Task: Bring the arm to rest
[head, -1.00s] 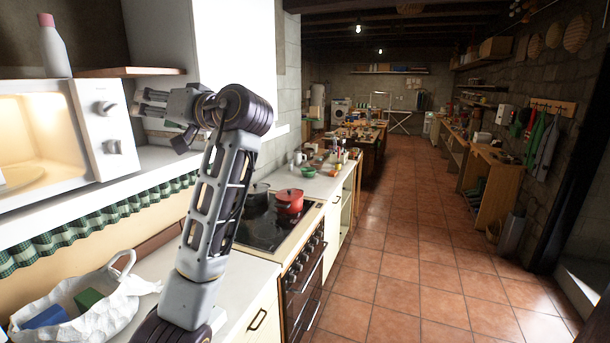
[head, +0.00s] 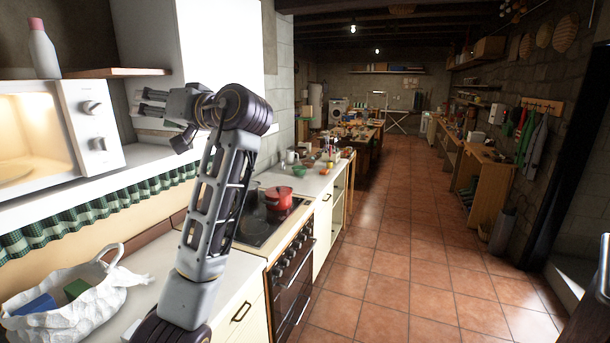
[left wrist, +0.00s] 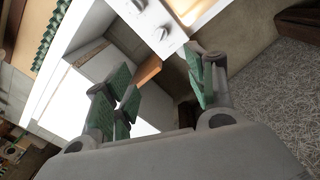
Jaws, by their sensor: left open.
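My left arm rises from the bottom of the head view, bent at the elbow. Its left gripper (head: 146,103) points left, near the right side of the microwave (head: 90,120). In the left wrist view the left gripper (left wrist: 160,84) has its green-padded fingers wide apart, with nothing between them. The microwave's white front with knobs (left wrist: 160,22) shows beyond the fingers. My right gripper is not in view.
Below the arm are a counter with a white bag (head: 75,305) and a stove (head: 262,222) with a red pot (head: 278,198). Open tiled floor (head: 400,250) lies to the right.

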